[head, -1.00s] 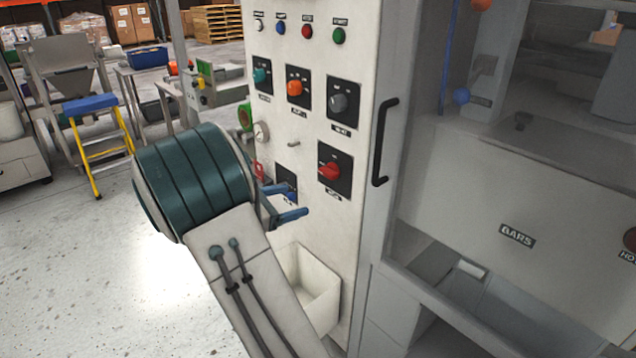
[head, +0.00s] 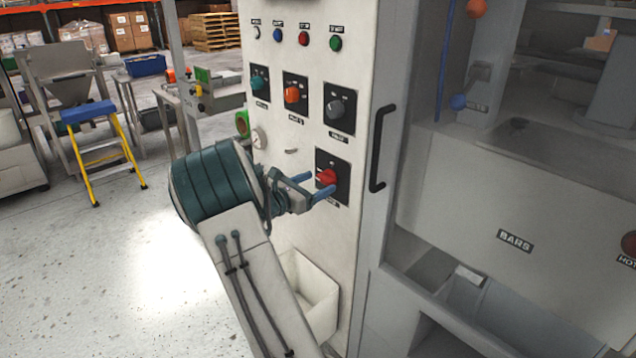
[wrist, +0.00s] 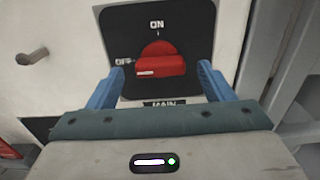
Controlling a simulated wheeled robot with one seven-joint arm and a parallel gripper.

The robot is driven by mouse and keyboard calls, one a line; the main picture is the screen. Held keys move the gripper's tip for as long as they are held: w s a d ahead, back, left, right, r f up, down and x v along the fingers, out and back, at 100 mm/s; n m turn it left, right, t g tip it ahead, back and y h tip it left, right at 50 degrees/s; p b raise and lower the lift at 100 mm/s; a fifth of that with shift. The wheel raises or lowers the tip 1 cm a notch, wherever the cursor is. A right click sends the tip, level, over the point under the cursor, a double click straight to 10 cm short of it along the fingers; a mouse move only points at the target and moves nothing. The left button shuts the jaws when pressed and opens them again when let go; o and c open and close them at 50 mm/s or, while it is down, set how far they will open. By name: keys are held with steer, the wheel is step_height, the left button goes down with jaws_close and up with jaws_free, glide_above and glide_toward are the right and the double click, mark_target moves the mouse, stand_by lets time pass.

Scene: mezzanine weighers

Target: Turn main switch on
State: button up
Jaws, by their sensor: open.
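The main switch (head: 327,178) is a red rotary knob on a black plate, low on the white panel. In the wrist view the red knob (wrist: 160,62) sits above a "MAIN" label, with "ON" marked at the top and "OFF" at the left. The white mark on its grip is at the left, towards "OFF". My gripper (head: 316,186) is open, its blue fingers at either side of the knob. In the wrist view the fingers (wrist: 161,82) flank the lower part of the knob, with a gap on each side; I cannot tell whether they reach its depth.

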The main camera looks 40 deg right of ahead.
steer(key=shift+d, duration=0.65)
steer(key=c, duration=1)
